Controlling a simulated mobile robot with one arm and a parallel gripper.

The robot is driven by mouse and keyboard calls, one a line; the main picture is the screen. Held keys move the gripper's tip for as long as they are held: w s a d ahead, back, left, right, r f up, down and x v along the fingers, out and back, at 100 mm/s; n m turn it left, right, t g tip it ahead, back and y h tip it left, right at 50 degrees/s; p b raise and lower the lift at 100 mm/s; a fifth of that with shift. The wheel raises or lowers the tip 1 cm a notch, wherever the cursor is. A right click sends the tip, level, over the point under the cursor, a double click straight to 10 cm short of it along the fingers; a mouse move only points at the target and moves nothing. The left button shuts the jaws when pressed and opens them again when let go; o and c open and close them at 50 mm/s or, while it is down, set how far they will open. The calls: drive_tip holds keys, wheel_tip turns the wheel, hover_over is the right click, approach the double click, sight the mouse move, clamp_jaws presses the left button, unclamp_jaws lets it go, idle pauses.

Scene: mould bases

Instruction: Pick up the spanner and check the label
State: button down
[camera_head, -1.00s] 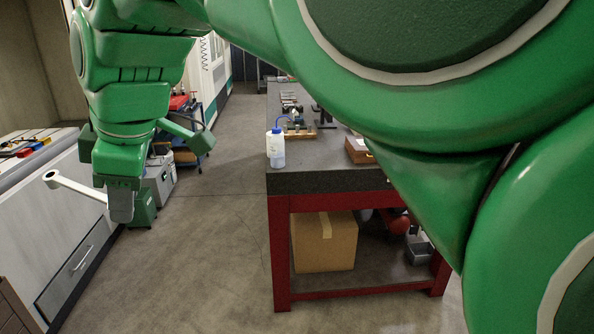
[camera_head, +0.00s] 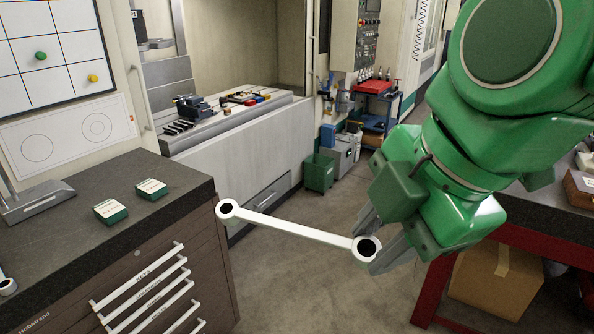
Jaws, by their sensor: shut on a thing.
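The spanner (camera_head: 298,232) is a pale, straight bar with a dark-holed ring at each end. My gripper (camera_head: 375,250) is shut on its right ring end. The spanner is held in the air above the floor, sloping slightly down to the right. Its left ring is near the right edge of the drawer cabinet (camera_head: 110,268) in the picture. I cannot make out a label on the spanner. Two small green-and-white boxes, one nearer (camera_head: 110,211) and one farther (camera_head: 151,189), lie on the cabinet top. Their print is too small to read.
A grey metal stand (camera_head: 38,202) is on the cabinet top at left. A machine with a bed of tools (camera_head: 230,107) stands behind. A green bin (camera_head: 319,172) is on the floor. A red-legged table (camera_head: 436,290) is at right, with open floor between.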

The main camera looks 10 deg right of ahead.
drive_tip(key=s+f+n, duration=0.1)
drive_tip(key=s+n, duration=0.2)
drive_tip(key=s, duration=0.3)
drive_tip(key=shift+s+a+n, duration=0.2)
drive_tip(key=shift+a+n, duration=0.1)
drive_tip(key=shift+a, duration=0.1)
drive_tip(key=shift+f, duration=0.1)
idle(0.8)
drive_tip(key=w+d+f+m+h, duration=0.15)
drive_tip(key=w+m, duration=0.65)
drive_tip(key=w, duration=0.9)
drive_tip(key=w+d+f+m+h, duration=0.1)
drive_tip(key=w+d+m, duration=0.2)
drive_tip(key=w+m, duration=1)
drive_tip(key=w+a+f+m, duration=0.1)
drive_tip(key=w+f+m, duration=0.1)
drive_tip(key=w+f, duration=0.4)
drive_tip(key=w+a+f+m+h, duration=0.1)
drive_tip(key=w+f, duration=0.5)
drive_tip(key=w, duration=0.7)
drive_tip(key=w+a+f+m, duration=0.1)
drive_tip(key=w+f+m, duration=0.1)
drive_tip(key=w+f, duration=0.5)
drive_tip(key=w, duration=0.2)
drive_tip(key=shift+w+m, duration=0.3)
drive_tip(key=shift+w, duration=0.05)
drive_tip(key=shift+r+h, duration=0.1)
drive_tip(key=shift+h, duration=0.15)
